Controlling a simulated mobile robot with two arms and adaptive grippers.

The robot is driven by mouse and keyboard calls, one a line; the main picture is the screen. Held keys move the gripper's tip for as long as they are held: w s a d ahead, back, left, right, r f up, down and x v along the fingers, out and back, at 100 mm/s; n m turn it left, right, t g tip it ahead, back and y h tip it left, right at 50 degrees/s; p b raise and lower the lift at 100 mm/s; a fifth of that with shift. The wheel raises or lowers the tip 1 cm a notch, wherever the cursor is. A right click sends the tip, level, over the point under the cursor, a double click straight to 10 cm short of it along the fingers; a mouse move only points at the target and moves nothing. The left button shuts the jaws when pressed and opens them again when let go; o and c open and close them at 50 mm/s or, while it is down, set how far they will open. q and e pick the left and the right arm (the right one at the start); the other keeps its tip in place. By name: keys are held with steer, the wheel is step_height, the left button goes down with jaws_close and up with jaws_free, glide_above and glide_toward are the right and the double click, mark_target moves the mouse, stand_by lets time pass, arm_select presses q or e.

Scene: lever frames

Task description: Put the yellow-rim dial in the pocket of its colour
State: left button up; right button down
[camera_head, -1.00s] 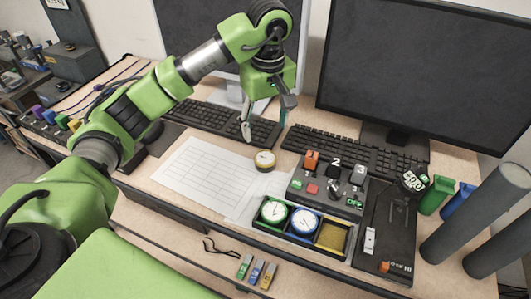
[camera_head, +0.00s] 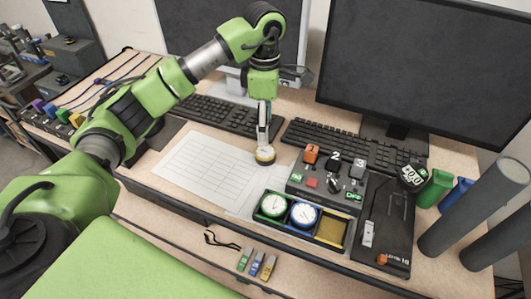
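The yellow-rim dial (camera_head: 264,155) lies on the desk by the right edge of the white paper sheet. My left gripper (camera_head: 263,144) points straight down over it, its fingertips at the dial's upper edge. The fingers are seen edge-on, so I cannot tell whether they are open or shut on the dial. The black tray (camera_head: 313,243) at the front has three pockets. A green-rim dial (camera_head: 272,205) lies in the left pocket and a blue-rim dial (camera_head: 304,215) in the middle one. The yellow pocket (camera_head: 331,232) on the right is empty. My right gripper is not in view.
A grey switch box (camera_head: 325,187) with coloured levers stands right behind the tray. Keyboards (camera_head: 352,147) and monitors are at the back. A black panel (camera_head: 385,235) lies right of the tray. The paper sheet (camera_head: 205,170) to the left is clear.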

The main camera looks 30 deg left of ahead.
mark_target(265, 150)
arm_select(q)
step_height(265, 150, down, 3)
steer(key=shift+r, duration=0.1)
steer(key=shift+s+d+f+p, duration=0.2)
steer(key=shift+f+p, duration=0.35)
steer(key=shift+p, duration=0.2)
steer(key=f+p, duration=0.1)
steer(key=f, duration=0.2)
steer(key=shift+s+f+p, duration=0.2)
steer(key=shift+p, duration=0.1)
steer(key=shift+f, duration=0.4)
steer(key=shift+w, duration=0.1)
steer(key=shift+c, duration=0.4)
steer(key=c, duration=1.3)
steer(key=shift+r, duration=0.1)
